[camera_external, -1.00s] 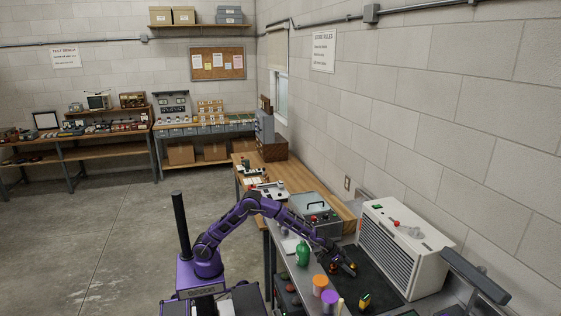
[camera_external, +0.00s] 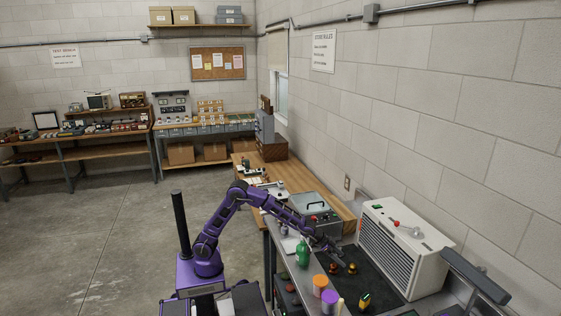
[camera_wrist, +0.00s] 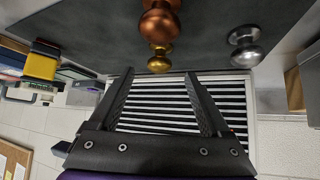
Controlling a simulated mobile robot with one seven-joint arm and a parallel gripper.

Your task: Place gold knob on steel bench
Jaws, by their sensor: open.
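The gold knob (camera_wrist: 160,58) is on a dark mat (camera_wrist: 95,20) in the wrist view, which shows the scene upside down. A larger-looking copper knob (camera_wrist: 160,22) is close by it and partly cut off by the frame edge. A steel-coloured knob (camera_wrist: 245,48) is off to the right. In the external view, two small knobs (camera_external: 352,268) show on the mat; I cannot tell their colours surely. The mat lies on the grey steel bench (camera_external: 304,276). My gripper (camera_wrist: 159,74) is open and empty, its fingers apart and above the mat, clear of the knobs.
A white louvred unit (camera_external: 395,245) stands along the mat's wall side. A green bottle (camera_external: 303,255), orange-topped and purple-topped jars (camera_external: 329,300) and a yellow-green item (camera_external: 364,301) stand nearby. A grey case (camera_external: 306,208) sits behind on the wooden bench (camera_external: 292,178).

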